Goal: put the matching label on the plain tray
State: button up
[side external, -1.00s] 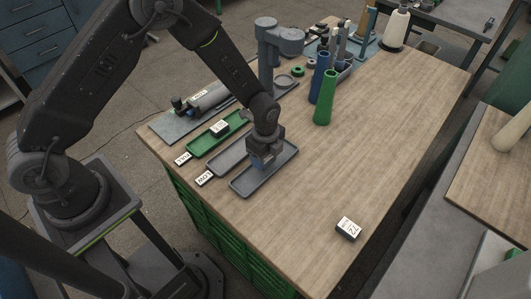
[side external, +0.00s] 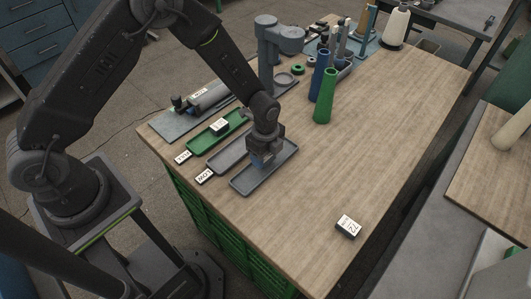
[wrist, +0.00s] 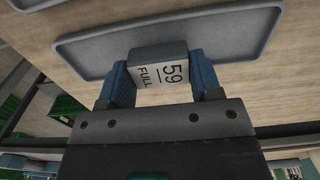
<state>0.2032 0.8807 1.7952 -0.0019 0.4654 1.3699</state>
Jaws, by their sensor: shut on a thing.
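My gripper (side external: 262,160) is shut on a label block (wrist: 158,68), seen between its blue fingers in the wrist view. The block's white face reads "59" and "FULL". In the side view the gripper is low over the plain grey tray (side external: 250,183), which shows no tag at its end. In the wrist view the block overlaps the near rim of this tray (wrist: 100,55). I cannot tell whether the block touches it. Another label block (side external: 347,226), reading "72" with smaller unclear print, lies on the table at the front right.
Left of the plain tray are a grey tray (side external: 222,161) with a "LOW" tag (side external: 204,177) and a green tray (side external: 203,142) carrying a block (side external: 219,126). The table's right half is mostly clear.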

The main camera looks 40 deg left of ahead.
jog(key=shift+f, duration=0.4)
jog(key=shift+f, duration=0.2)
jog(key=shift+f, duration=0.3)
dwell(0.9)
jog(key=o, duration=1.2)
jog(key=shift+r, duration=4)
jog(key=shift+r, duration=0.1)
